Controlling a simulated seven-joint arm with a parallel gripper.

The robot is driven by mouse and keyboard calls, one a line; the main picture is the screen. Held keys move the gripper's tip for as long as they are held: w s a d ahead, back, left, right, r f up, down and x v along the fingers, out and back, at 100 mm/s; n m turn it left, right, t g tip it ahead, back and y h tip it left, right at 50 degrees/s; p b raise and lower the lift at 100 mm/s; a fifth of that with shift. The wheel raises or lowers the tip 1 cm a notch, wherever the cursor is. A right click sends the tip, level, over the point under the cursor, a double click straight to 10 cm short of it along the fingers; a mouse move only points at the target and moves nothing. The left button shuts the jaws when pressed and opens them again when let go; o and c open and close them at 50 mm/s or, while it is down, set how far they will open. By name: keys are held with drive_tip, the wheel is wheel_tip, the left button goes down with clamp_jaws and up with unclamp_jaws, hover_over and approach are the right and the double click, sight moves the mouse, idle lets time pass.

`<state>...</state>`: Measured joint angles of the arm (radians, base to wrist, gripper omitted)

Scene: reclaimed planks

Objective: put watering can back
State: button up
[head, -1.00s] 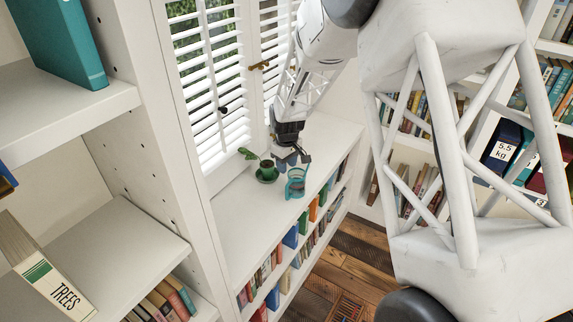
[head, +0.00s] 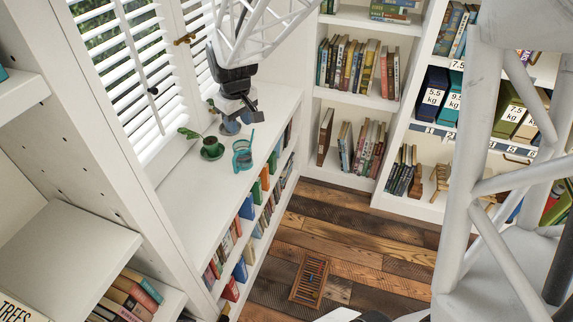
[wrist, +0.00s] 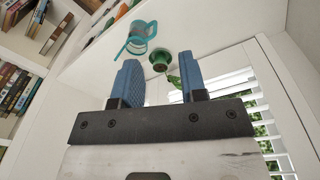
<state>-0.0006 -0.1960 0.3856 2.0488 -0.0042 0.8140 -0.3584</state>
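A teal, see-through watering can (head: 242,156) with a handle and a thin spout stands upright on the white shelf top by the window. The wrist view also shows the can (wrist: 141,36), beyond the fingers and up to the left. My gripper (head: 239,119) is above the shelf top, just behind the can in the head view and apart from it. In the wrist view, my gripper's (wrist: 162,78) two blue fingers are spread wide with nothing between them.
A green cup with a leafy plant (head: 211,148) stands left of the can, close to my gripper. Window shutters (head: 130,70) line the left of the shelf top (head: 188,190). Its front end is clear. A slatted wooden item (head: 310,281) lies on the plank floor.

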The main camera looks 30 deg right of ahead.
drive_tip(key=s+r+m, duration=0.1)
drive_tip(key=s+r, duration=0.1)
drive_tip(key=s, duration=0.7)
drive_tip(key=s+r+m+t, duration=0.1)
drive_tip(key=s+r+m, duration=0.1)
drive_tip(key=s, duration=0.8)
drive_tip(key=s+r+m, duration=0.1)
drive_tip(key=s+r, duration=0.3)
drive_tip(key=s, duration=0.5)
drive_tip(key=shift+s+d+r+t, duration=0.2)
drive_tip(key=shift+s+r+t, duration=0.05)
drive_tip(key=shift+s+t, duration=0.1)
